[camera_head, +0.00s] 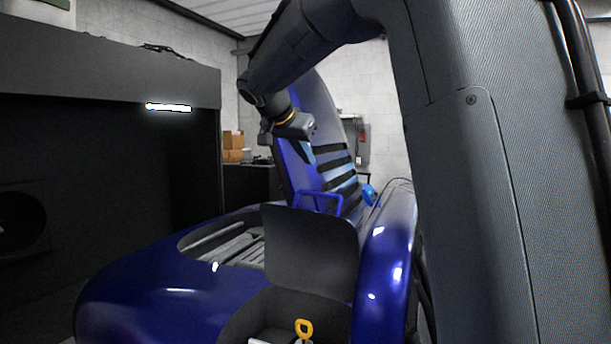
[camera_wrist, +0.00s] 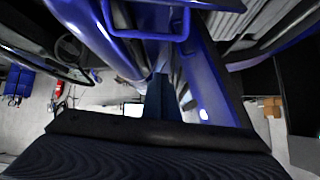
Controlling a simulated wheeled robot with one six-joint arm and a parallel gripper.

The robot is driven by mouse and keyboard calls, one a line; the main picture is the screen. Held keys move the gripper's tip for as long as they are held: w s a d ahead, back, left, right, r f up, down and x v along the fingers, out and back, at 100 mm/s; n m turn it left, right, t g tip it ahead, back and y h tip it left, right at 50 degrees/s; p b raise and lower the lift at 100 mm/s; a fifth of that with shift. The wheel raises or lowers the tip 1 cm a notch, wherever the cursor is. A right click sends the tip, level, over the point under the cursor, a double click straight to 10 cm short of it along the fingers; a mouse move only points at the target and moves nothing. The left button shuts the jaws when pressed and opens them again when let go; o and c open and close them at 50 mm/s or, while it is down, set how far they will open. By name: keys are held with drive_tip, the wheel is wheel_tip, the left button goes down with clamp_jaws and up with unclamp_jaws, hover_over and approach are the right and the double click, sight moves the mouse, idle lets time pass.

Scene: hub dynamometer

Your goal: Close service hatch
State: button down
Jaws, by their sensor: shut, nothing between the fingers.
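A dark grey panel (camera_head: 310,246), which appears to be the service hatch, stands raised on the blue car body. An open recess (camera_head: 262,312) lies in front of it, with a yellow handle (camera_head: 303,328) inside. My gripper (camera_head: 305,154) is beyond and above the panel, beside a tall upright blue louvred panel (camera_head: 338,172). It is shut and empty, apart from the grey panel. In the wrist view my closed fingers (camera_wrist: 160,82) point toward the blue bodywork. A blue bar handle (camera_head: 322,195) shows behind the grey panel, and in the wrist view (camera_wrist: 150,36).
The glossy blue body (camera_head: 150,285) fills the lower middle. A dark grey cabinet (camera_head: 100,75) with a lit strip (camera_head: 168,107) stands at left. Cardboard boxes (camera_head: 232,146) sit at the back. My arm covers much of the right side.

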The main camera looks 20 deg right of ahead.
drive_tip(key=w+d+f+p, duration=0.1)
drive_tip(key=f, duration=0.1)
drive_tip(key=w+d+f+p, duration=0.1)
drive_tip(key=f, duration=0.2)
drive_tip(key=d+f+p, duration=0.1)
drive_tip(key=f, duration=0.1)
drive_tip(key=shift+w+f+p, duration=0.3)
drive_tip(key=shift+w+p, duration=0.1)
drive_tip(key=shift+s+a+f, duration=0.1)
drive_tip(key=shift+a+f, duration=0.1)
drive_tip(key=shift+f, duration=0.05)
